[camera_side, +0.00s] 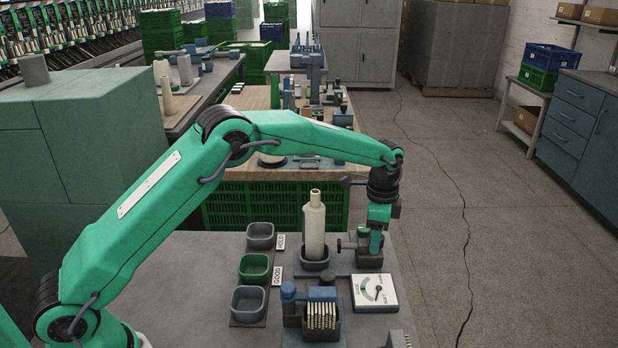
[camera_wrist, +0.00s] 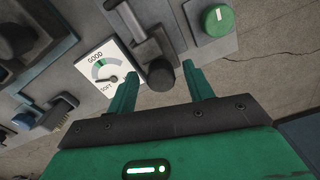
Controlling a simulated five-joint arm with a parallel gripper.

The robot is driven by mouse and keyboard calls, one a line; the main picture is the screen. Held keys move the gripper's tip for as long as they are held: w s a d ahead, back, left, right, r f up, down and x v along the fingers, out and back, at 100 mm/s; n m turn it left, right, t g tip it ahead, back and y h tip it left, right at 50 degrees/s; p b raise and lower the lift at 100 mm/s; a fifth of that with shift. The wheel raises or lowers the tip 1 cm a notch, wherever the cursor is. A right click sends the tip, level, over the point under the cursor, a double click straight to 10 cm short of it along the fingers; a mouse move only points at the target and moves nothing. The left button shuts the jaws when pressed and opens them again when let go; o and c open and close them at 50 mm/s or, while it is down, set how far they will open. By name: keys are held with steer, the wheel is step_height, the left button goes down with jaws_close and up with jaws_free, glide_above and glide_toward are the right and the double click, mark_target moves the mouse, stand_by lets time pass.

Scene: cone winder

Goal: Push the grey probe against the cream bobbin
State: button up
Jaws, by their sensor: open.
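The cream bobbin (camera_side: 314,230) stands upright in a dark cup on the grey bench in the side view. I cannot make it out in the wrist view. What looks like the grey probe (camera_side: 347,244) is just right of the bobbin, with a gap between them, partly behind my gripper (camera_side: 372,243). In the wrist view a dark grey rod with a round knob (camera_wrist: 160,76), likely the probe, lies between and beyond the fingertips. My gripper (camera_wrist: 160,84) is open, its two green fingers apart and nothing held. Contact with the probe cannot be told.
A white dial gauge (camera_side: 375,293) lies in front of my gripper. Several small bins (camera_side: 254,268) stand left of the bobbin. A blue fixture with a comb-like block (camera_side: 321,315) is in front. A green knob (camera_wrist: 217,20) shows in the wrist view.

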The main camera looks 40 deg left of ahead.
mark_target(362, 241)
jaws_close()
steer(key=shift+s+a, duration=1.15)
steer(key=shift+a, duration=0.05)
jaws_free()
steer(key=shift+r, duration=0.1)
step_height(362, 241, up, 8)
steer(key=shift+f, duration=0.2)
steer(key=shift+r, duration=0.15)
stand_by(0.3)
